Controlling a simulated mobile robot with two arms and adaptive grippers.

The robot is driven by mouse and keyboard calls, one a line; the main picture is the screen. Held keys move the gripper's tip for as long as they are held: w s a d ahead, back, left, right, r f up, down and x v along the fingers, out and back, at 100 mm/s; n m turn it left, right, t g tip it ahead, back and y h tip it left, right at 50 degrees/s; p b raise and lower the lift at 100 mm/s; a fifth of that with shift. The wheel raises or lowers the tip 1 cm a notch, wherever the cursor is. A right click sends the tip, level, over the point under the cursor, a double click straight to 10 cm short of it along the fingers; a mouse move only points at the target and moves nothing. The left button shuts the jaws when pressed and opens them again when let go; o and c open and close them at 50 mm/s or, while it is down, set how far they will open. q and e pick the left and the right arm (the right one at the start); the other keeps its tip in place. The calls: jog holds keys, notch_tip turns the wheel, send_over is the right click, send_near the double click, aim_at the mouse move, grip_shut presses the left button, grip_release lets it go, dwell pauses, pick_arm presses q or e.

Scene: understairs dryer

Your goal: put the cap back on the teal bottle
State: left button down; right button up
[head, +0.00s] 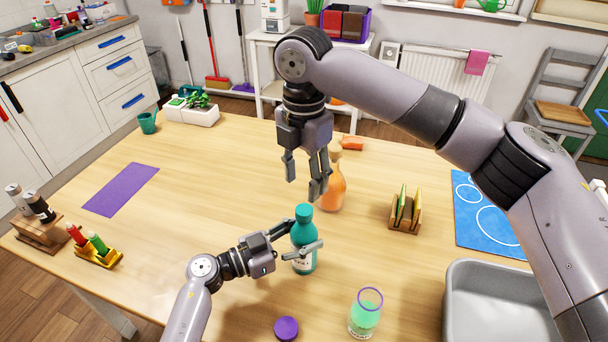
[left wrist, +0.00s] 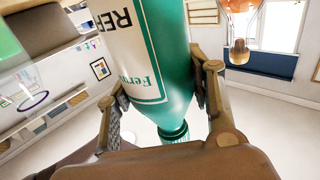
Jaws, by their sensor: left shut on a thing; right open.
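The teal bottle (head: 303,262) stands upright near the front middle of the table, with a white label. My left gripper (head: 302,242) is shut around its body from the left. In the left wrist view the bottle (left wrist: 178,55) shows between the fingers. My right gripper (head: 305,181) is open and empty, pointing down just above the bottle's top. A purple round cap (head: 286,329) lies on the table at the front, left of a jar.
The clear jar with green contents and a purple rim (head: 364,317) stands at front right. A grey basin (head: 492,268) and wooden rack (head: 404,224) are right. The table's left middle is mostly clear.

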aim_at(304, 209)
jog(key=shift+f, duration=3.95)
jog(key=shift+c, duration=0.2)
grip_shut()
